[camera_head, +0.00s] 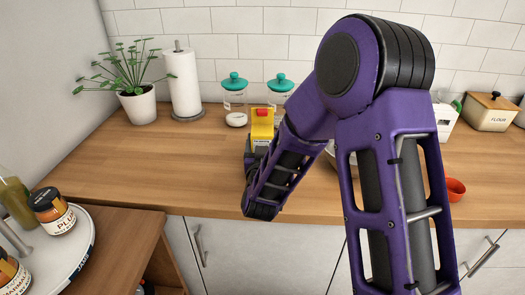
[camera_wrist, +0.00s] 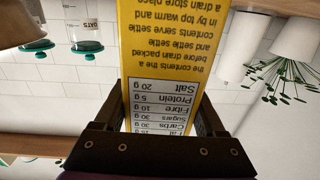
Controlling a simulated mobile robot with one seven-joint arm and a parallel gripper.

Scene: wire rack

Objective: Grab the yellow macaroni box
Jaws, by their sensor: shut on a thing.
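The yellow macaroni box (camera_head: 262,125) is in the head view, above the wooden counter and partly hidden behind my arm and gripper. In the wrist view the yellow box (camera_wrist: 178,38) fills the middle, with printed text and a white nutrition table facing the camera. My gripper (camera_wrist: 165,108) has one finger on each side of the box and is shut on it. In the head view my gripper (camera_head: 252,150) is mostly hidden by my own wrist. Whether the box touches the counter cannot be told.
Two teal-lidded jars (camera_head: 234,100) stand behind the box, with a paper towel roll (camera_head: 182,80) and a potted plant (camera_head: 138,103) to the left. A flour box (camera_head: 490,112) and a red bowl (camera_head: 455,189) are at right. The counter's left front (camera_head: 150,165) is clear.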

